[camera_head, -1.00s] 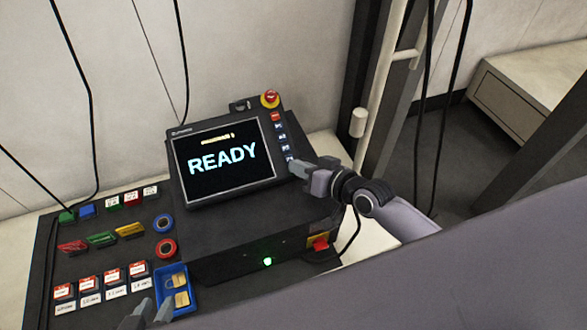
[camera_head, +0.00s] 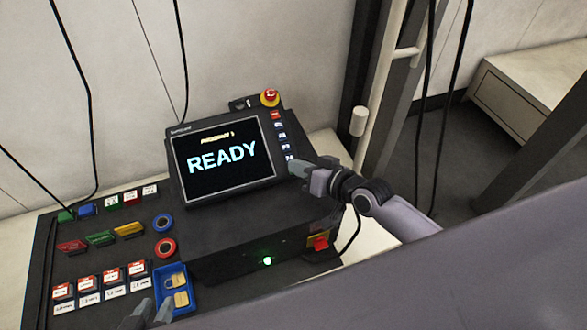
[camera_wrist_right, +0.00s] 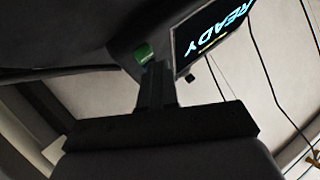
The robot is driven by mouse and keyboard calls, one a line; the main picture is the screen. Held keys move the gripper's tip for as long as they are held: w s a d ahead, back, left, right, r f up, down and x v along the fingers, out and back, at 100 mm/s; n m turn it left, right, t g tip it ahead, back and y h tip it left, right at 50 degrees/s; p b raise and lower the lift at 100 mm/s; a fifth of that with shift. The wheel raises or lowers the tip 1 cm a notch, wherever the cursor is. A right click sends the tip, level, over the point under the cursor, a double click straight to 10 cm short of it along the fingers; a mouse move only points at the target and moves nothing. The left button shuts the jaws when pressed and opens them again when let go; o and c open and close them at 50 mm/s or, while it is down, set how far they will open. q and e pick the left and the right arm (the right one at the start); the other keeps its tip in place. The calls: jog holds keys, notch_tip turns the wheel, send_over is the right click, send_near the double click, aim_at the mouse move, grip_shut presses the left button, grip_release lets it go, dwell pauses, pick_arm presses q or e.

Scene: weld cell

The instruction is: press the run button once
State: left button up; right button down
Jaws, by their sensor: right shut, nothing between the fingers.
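The control panel (camera_head: 222,160) has a screen reading READY, with a column of small buttons (camera_head: 282,136) along its right side. A green button (camera_wrist_right: 144,53) shows in the right wrist view just beyond my fingertips; its label cannot be read, and I cannot tell whether they touch. In the head view my right gripper (camera_head: 297,165) is at the lower end of the button column and hides what lies under it. Its fingers are shut and empty, and show also in the right wrist view (camera_wrist_right: 155,72). My left gripper (camera_head: 152,311) is at the bottom edge, fingers apart.
A red emergency-stop knob (camera_head: 270,97) sits above the button column. A blue tray (camera_head: 160,279), a blue ring (camera_head: 163,223), a red ring (camera_head: 165,248) and several coloured blocks and labelled cards lie on the dark bench to the left. A dark post (camera_head: 362,75) stands at the right.

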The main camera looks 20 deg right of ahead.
jog(key=shift+w+f+b, duration=0.25)
jog(key=shift+f+b, duration=0.15)
jog(key=shift+f, duration=0.1)
dwell(0.7)
jog(key=shift+r, duration=0.1)
jog(key=shift+s+r+p, duration=0.45)
jog(key=shift+r+p, duration=0.3)
jog(key=shift+p, duration=0.35)
jog(key=r+p, duration=0.1)
jog(key=p, duration=0.1)
jog(key=s+r+p, duration=0.1)
jog(key=r, duration=0.1)
jog(key=s+r+p, duration=0.1)
jog(key=p, duration=0.1)
jog(key=shift+s+r+p, duration=0.15)
jog(key=shift+r+p, duration=0.05)
jog(key=shift+p, duration=0.15)
dwell(0.4)
